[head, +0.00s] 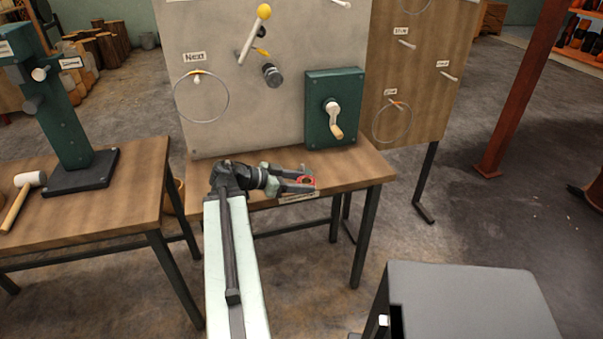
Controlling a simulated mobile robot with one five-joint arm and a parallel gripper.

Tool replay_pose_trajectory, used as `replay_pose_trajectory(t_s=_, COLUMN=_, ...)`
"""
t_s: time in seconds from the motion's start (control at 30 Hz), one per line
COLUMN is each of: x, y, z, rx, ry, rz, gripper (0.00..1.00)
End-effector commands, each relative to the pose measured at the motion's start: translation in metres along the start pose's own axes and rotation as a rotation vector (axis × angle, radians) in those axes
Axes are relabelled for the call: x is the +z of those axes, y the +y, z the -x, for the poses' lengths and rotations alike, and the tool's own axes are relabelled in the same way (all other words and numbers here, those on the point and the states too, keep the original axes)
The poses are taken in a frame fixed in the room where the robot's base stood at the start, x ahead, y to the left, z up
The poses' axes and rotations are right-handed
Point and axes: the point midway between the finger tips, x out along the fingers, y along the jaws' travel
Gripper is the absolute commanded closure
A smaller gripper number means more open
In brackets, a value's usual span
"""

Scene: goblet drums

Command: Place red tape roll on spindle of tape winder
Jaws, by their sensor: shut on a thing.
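My gripper (305,182) reaches in from the left, low over the front edge of the middle wooden table. A short dark peg (271,75) sticks out of the grey board to the left of the box. I cannot tell which of these parts is the tape winder's spindle. The roll is apart from both.
The grey board (220,130) carries a yellow-knobbed lever (254,35) and a wire ring (201,97). A left table holds a green press (68,120) and a mallet (20,195). A dark grey box (470,300) stands front right. A red post (515,100) rises at right.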

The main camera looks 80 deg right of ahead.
Motion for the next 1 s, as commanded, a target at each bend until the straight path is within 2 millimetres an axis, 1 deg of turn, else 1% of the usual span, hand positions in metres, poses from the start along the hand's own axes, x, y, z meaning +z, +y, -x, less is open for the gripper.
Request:
replay_pose_trajectory(t_s=0.03, x=-0.010, y=-0.009, z=0.002, rx=-0.025, ry=-0.001, rz=0.009, gripper=0.91)
replay_pose_trajectory(t_s=0.07, x=-0.016, y=-0.017, z=0.003, rx=-0.045, ry=-0.002, rz=0.018, gripper=0.91)
replay_pose_trajectory(t_s=0.17, x=-0.037, y=-0.051, z=0.002, rx=-0.122, ry=-0.004, rz=0.053, gripper=0.91)
replay_pose_trajectory(t_s=0.2, x=-0.045, y=-0.065, z=0.002, rx=-0.154, ry=-0.004, rz=0.067, gripper=0.91)
replay_pose_trajectory(t_s=0.3, x=-0.062, y=-0.096, z=0.000, rx=-0.228, ry=-0.002, rz=0.100, gripper=0.91)
replay_pose_trajectory(t_s=0.4, x=-0.069, y=-0.112, z=-0.002, rx=-0.271, ry=0.003, rz=0.119, gripper=0.91)
replay_pose_trajectory(t_s=0.47, x=-0.069, y=-0.114, z=-0.003, rx=-0.280, ry=0.004, rz=0.123, gripper=0.91)
replay_pose_trajectory(t_s=0.57, x=-0.062, y=-0.114, z=-0.005, rx=-0.282, ry=0.004, rz=0.124, gripper=0.91)
replay_pose_trajectory(t_s=0.67, x=-0.047, y=-0.114, z=-0.011, rx=-0.281, ry=0.004, rz=0.123, gripper=0.91)
replay_pose_trajectory(t_s=0.8, x=-0.017, y=-0.114, z=-0.023, rx=-0.281, ry=0.003, rz=0.123, gripper=0.91)
replay_pose_trajectory(t_s=0.87, x=-0.007, y=-0.114, z=-0.027, rx=-0.281, ry=0.003, rz=0.123, gripper=0.91)
replay_pose_trajectory(t_s=0.93, x=-0.003, y=-0.114, z=-0.028, rx=-0.281, ry=0.004, rz=0.123, gripper=0.91)
replay_pose_trajectory(t_s=1.0, x=-0.005, y=-0.114, z=-0.028, rx=-0.281, ry=0.004, rz=0.123, gripper=0.91)
